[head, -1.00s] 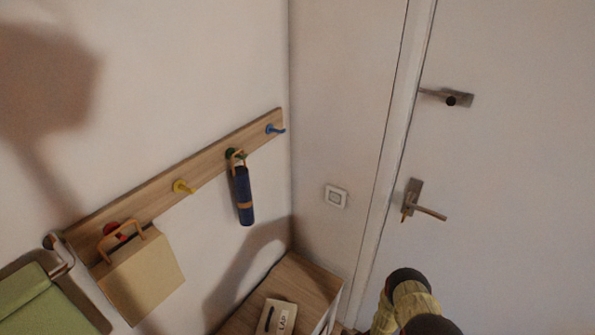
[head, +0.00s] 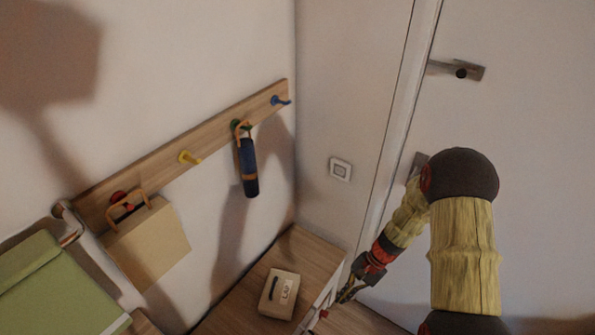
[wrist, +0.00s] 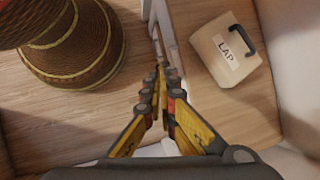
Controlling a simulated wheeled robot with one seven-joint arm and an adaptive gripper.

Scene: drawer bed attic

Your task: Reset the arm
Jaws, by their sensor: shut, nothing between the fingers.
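My gripper (wrist: 160,80) points down in the wrist view, its yellow and black fingers together at the tips with nothing between them. In the head view my gripper (head: 347,292) hangs at the lower middle, just right of the wooden cabinet (head: 240,265). My arm rises at the right, bent, in front of the door.
A wooden rack (head: 215,137) with coloured hooks is on the wall. A dark blue rolled item (head: 248,168) and a beige bag (head: 150,245) hang from it. A green item (head: 60,290) is at lower left. A white door (head: 530,110) stands behind my arm.

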